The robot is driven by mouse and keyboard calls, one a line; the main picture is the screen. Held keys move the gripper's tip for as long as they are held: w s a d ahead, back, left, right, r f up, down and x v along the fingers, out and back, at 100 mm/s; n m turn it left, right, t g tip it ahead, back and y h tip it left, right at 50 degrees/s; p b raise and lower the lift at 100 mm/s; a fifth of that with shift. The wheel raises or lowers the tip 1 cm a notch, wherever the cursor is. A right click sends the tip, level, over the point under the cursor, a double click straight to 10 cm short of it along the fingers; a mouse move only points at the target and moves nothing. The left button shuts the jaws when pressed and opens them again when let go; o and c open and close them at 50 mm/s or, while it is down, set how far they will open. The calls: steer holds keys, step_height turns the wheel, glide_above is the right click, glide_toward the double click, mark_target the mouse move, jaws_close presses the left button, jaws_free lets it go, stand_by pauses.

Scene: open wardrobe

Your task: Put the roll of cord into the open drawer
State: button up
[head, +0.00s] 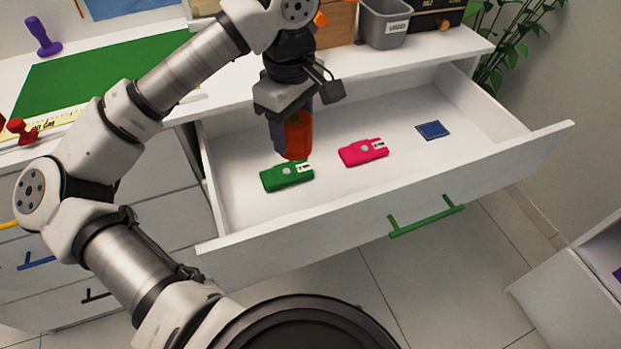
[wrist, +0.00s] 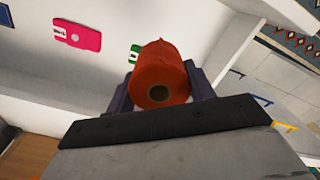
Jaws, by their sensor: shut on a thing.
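The roll of cord (head: 298,136) is orange-red with a hollow core. It also shows in the wrist view (wrist: 160,70), end-on between the dark fingers. My gripper (head: 290,140) is shut on it and points down over the left part of the open drawer (head: 330,215). The roll appears to be above the drawer floor; the exact gap cannot be told. The drawer is white with a green handle (head: 427,221). Parts of the roll are hidden by the fingers.
In the drawer lie a green tagged item (head: 287,177), a pink one (head: 363,152) and a dark blue square (head: 432,130). A grey bin (head: 384,24) stands on the countertop behind, with a green mat (head: 95,75) at left.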

mark_target(294, 149)
step_height(294, 149, down, 17)
steer(key=shift+f, duration=0.15)
steer(key=shift+f+b, duration=0.25)
steer(key=shift+b, duration=0.05)
steer(key=o, duration=1)
steer(key=shift+r, duration=0.1)
steer(key=shift+r, duration=0.15)
steer(key=shift+r+p, duration=0.2)
steer(key=shift+p, duration=0.3)
step_height(294, 149, up, 12)
steer(key=shift+f+b, duration=0.15)
steer(key=shift+b, duration=0.25)
